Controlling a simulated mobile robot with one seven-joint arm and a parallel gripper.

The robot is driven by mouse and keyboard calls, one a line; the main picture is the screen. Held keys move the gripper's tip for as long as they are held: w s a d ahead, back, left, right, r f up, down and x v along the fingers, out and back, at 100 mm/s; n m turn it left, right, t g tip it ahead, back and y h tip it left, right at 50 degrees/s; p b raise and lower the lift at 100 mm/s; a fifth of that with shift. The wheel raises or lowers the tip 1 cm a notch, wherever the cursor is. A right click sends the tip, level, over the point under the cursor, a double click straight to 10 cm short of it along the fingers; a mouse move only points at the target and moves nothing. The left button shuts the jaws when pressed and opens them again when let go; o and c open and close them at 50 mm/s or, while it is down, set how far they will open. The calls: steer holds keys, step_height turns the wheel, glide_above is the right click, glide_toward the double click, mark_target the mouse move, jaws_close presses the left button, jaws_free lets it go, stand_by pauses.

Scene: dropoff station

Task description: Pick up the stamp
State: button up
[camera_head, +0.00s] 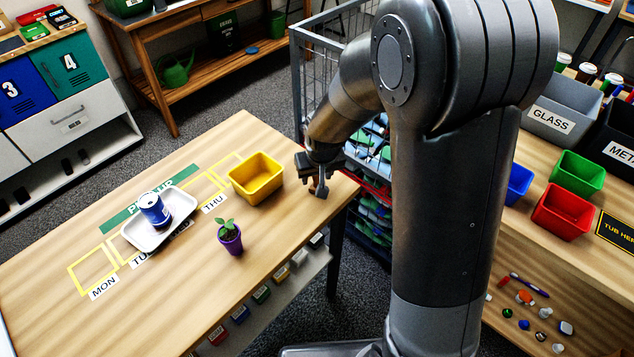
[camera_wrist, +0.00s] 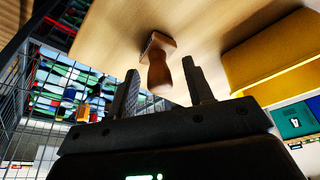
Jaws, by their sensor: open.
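The stamp (camera_wrist: 157,66) shows in the wrist view, with a brown wooden handle and a flat block, on the wooden table (camera_wrist: 200,22). Its handle points toward my gripper (camera_wrist: 162,88), and its lower end shows between the two fingers. The fingers are apart, and I cannot tell whether they touch the handle. In the head view my gripper (camera_head: 318,188) is over the right end of the table. Only a small brown part of the stamp shows there beside the fingers; the rest is hidden.
A yellow bin (camera_head: 257,178) stands just left of my gripper. Further left are a potted plant (camera_head: 230,238) and a white tray (camera_head: 133,236) holding a blue can (camera_head: 154,209). A wire cage cart (camera_head: 318,60) stands behind the table's right end. The table's front left is clear.

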jaws_close()
stand_by(0.5)
steer(key=shift+r, duration=0.1)
